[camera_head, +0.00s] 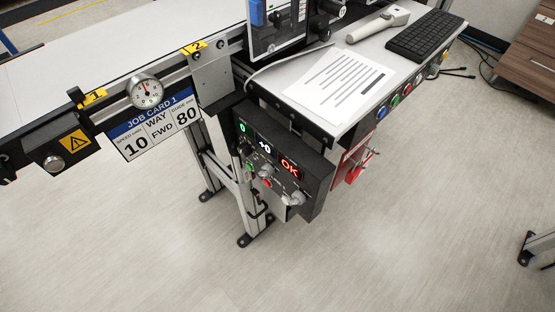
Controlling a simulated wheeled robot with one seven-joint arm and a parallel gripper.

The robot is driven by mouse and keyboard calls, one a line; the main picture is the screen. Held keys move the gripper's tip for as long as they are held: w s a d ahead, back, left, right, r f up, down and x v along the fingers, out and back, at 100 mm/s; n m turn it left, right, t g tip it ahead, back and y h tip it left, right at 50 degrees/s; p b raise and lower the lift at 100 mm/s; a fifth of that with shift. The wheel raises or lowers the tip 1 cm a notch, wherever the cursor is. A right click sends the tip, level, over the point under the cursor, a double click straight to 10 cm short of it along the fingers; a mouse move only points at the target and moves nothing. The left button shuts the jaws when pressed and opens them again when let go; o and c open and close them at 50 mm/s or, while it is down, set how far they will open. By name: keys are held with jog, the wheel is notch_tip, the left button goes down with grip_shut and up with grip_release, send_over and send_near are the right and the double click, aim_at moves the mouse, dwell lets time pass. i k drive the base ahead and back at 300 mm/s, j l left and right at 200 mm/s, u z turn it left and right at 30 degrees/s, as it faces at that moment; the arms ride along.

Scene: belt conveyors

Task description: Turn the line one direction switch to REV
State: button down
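A dark control box (312,197) hangs under the right end of the line, facing the front left. Its displays show a green "0", a white "+0" and a red "OK". Below them are a green button (249,168), a red button (267,184), and grey knobs, one near the middle (266,170) and one at the lower right (297,198). The labels are too small to read, so I cannot tell which knob is the direction switch or its setting. My gripper is not in view.
A job card (152,128) on the conveyor's side reads speed 10, way FWD, guide 80. A dial (146,90) sits above it. A bench (300,97) holding paper, a scanner (377,25) and a keyboard (425,37) overhangs the box. The floor (380,245) in front is clear.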

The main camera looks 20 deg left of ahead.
aim_at(268, 171)
jog(key=j+u, duration=0.1)
jog(key=u, duration=0.7)
